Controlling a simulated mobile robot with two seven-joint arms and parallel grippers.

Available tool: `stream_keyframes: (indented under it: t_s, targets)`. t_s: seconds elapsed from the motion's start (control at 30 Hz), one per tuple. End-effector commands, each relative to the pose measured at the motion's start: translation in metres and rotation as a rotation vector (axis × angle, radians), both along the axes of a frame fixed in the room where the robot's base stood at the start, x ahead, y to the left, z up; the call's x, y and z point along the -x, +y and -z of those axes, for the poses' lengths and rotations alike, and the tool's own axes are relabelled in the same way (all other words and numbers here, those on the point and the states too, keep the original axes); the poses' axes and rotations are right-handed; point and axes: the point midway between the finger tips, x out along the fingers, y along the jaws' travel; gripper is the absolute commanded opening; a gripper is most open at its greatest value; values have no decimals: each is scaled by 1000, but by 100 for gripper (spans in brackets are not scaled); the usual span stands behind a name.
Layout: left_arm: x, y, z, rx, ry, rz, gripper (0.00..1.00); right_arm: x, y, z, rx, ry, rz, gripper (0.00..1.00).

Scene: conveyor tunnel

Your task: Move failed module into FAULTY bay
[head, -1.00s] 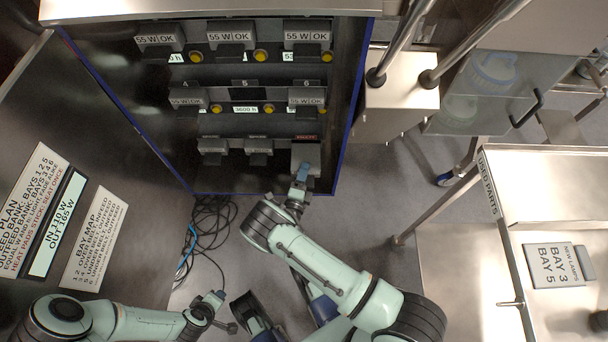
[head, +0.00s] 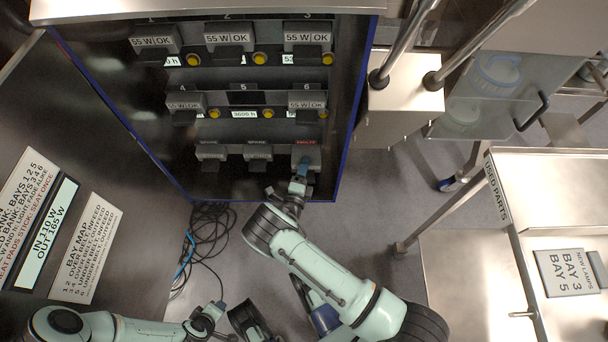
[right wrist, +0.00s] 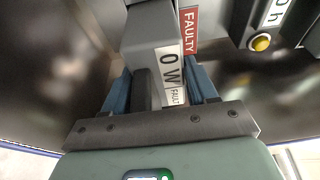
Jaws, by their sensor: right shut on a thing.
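The failed module is a grey block with a "0 W FAULT" label in the right wrist view (right wrist: 168,55). It sits under the red FAULTY label (right wrist: 189,30), in the bay at the right end of the rack's bottom row; the same bay label shows in the head view (head: 306,142). How deeply the module is seated is hard to tell. My right gripper (head: 301,173) has its blue fingers on both sides of the module and is shut on it. My left gripper (head: 226,320) is low in the head view, away from the rack; its jaw opening is unclear.
Two SPARE bays (head: 257,152) are left of FAULTY. Bay 5 (head: 243,98) looks empty, between modules marked 55 W OK. Cables (head: 207,235) lie on the floor below the rack. A used-parts cart (head: 550,190) stands at right.

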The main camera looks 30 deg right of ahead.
Motion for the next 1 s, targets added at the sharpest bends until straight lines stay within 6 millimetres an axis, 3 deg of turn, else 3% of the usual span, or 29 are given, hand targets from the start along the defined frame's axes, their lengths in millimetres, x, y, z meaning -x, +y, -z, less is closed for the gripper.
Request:
stream_keyframes:
  t_s: [0.6,1.0]
  targets:
    - [-3,0,25,0,5,0,43,-37,-22,-1,3,-6,1,3]
    - [-3,0,25,0,5,0,43,-37,-23,-2,2,-3,0,3]
